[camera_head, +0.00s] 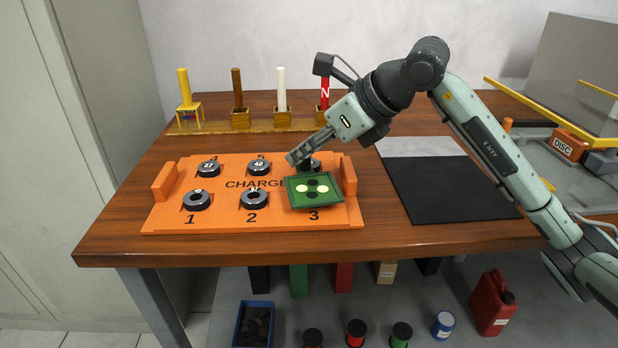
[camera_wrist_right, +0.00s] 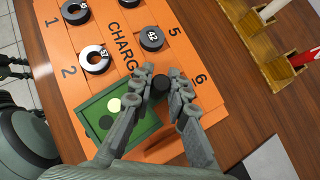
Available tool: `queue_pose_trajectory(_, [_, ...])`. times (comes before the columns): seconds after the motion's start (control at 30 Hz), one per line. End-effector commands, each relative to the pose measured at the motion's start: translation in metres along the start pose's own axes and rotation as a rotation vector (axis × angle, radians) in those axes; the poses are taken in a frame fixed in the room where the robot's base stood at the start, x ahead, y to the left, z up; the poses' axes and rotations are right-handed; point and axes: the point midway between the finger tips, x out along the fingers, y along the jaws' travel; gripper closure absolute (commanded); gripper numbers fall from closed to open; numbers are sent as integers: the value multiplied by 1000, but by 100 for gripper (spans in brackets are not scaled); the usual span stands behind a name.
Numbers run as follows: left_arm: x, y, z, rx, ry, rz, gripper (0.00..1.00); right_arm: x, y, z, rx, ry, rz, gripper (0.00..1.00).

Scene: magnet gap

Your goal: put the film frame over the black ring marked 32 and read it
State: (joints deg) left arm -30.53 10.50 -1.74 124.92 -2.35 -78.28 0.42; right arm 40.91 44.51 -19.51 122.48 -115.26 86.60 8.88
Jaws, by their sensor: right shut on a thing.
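The film frame (camera_head: 314,190) is a green square with two pale and two dark round spots, held over place 3 of the orange board. My right gripper (camera_head: 299,156) is at its far edge, and in the right wrist view its fingers (camera_wrist_right: 162,88) are closed around a black part there. The frame (camera_wrist_right: 114,112) is partly hidden by a finger in that view. Whatever is under the frame is hidden. I cannot read a 32 on any visible ring.
The orange board (camera_head: 228,216) carries more black rings at place 1 (camera_head: 196,200), place 2 (camera_head: 254,199) and the back row. Coloured posts in wooden holders (camera_head: 240,117) stand behind. A dark mat (camera_head: 440,190) lies bare to the right.

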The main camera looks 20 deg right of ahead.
Motion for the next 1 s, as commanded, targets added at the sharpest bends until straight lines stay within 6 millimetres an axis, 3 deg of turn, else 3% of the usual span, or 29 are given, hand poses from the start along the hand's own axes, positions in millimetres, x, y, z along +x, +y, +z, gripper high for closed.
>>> queue_pose_trajectory(0.5, [-2, 0, -1, 1, 1, 0, 60, -2, 0, 2, 0, -1, 0, 100])
queue_pose_trajectory(1.0, [-26, -5, -7, 0, 0, 0, 60, -28, 0, 29, -1, -1, -1, 100])
